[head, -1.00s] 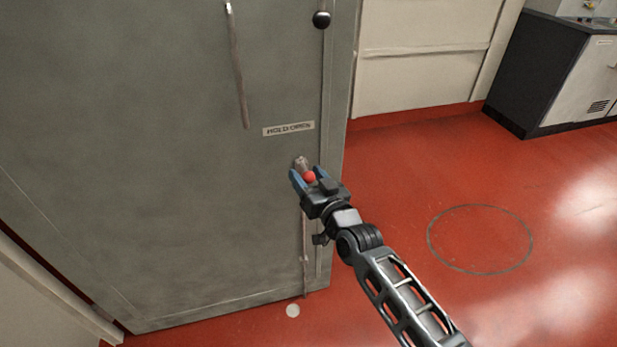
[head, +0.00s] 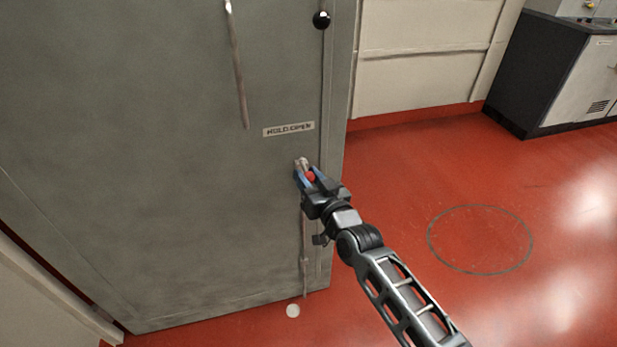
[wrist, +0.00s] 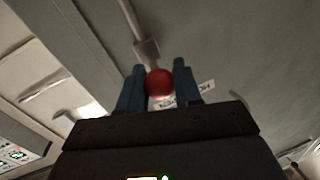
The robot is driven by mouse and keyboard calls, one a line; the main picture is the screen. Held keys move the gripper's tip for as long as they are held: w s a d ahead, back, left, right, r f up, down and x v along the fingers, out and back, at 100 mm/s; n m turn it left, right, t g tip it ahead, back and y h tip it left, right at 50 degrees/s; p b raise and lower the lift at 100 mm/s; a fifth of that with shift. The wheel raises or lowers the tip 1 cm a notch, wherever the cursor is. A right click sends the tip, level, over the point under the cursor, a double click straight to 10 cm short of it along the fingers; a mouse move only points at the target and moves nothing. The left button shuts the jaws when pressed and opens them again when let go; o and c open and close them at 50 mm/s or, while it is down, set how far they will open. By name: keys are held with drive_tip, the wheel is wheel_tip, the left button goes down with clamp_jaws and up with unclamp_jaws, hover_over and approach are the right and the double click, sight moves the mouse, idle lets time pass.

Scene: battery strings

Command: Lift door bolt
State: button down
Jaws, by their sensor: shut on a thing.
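The door bolt is a thin vertical rod (head: 305,263) low on the grey door (head: 170,180), near its right edge, with a red knob (head: 311,176) at its upper part. My gripper (head: 307,174) is at the knob, its blue fingers closed on either side of it. In the wrist view the red knob (wrist: 159,83) sits between the two blue fingers of my gripper (wrist: 160,85). The rod's lower end is near the floor, above a pale round spot (head: 293,311). Part of the bolt is hidden behind my gripper.
A "HOLD OPEN" label (head: 289,129) is on the door above the bolt. A long handle (head: 238,70) and a black knob (head: 321,19) are higher up. The red floor (head: 400,180) to the right is clear, with a dark cabinet (head: 545,75) at the back right.

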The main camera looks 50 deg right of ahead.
sight(310, 175)
drive_tip(key=shift+w+r+p, duration=0.1)
drive_tip(key=shift+r+p, duration=1.7)
drive_tip(key=shift+r, duration=0.7)
drive_tip(key=c, duration=1.1)
unclamp_jaws()
drive_tip(key=shift+o, duration=1.4)
drive_tip(key=shift+f, duration=0.2)
drive_tip(key=shift+s+a+f, duration=0.1)
drive_tip(key=shift+s+a, duration=0.05)
drive_tip(key=shift+s, duration=0.3)
drive_tip(key=v, duration=0.7)
